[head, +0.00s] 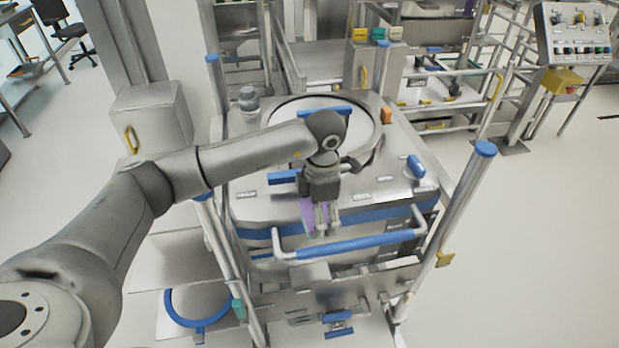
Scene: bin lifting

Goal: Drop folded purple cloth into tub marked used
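My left arm comes in from the left and reaches over the steel machine. Its gripper (327,217) points down above the front edge of the machine top. A folded purple cloth (308,210) shows beside the fingers on their left, partly hidden by the gripper. I cannot tell whether the fingers grip it or it lies behind them. No tub with a readable "used" mark is visible. A round container with a blue rim (171,306) stands low at the lower left, its marking not legible. My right gripper is not in view.
The steel machine (250,206) has a round lid with a blue handle (325,111) and a blue-gripped front bar (355,244). A post with a blue cap (485,149) stands at right. A control panel (573,33) is at the upper right. Floor at right is clear.

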